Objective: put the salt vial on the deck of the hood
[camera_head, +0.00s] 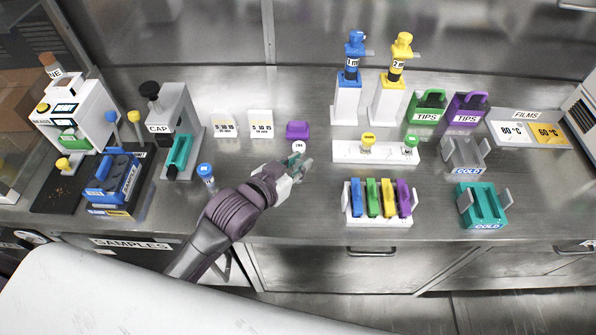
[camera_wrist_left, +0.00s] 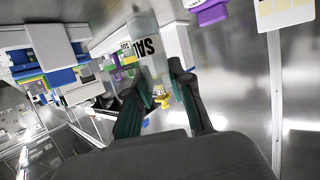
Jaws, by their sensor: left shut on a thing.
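My left gripper (camera_head: 297,172) is over the steel bench, near its middle. It is shut on the salt vial, whose white top (camera_head: 298,147) shows just beyond the fingers. In the left wrist view the clear vial (camera_wrist_left: 143,48) has a white label with black letters starting "SAL". It stands between the dark green fingers of the left gripper (camera_wrist_left: 157,82), which hide part of it. Whether the vial touches the bench is not clear. No part is marked as the hood's deck, so I cannot tell where it is. My right gripper is out of view.
A small blue-capped vial (camera_head: 206,172) stands left of my arm. A white rack (camera_head: 376,152) with yellow and green-capped vials and a rack of coloured strips (camera_head: 378,220) stand to the right. Bare steel surrounds the gripper.

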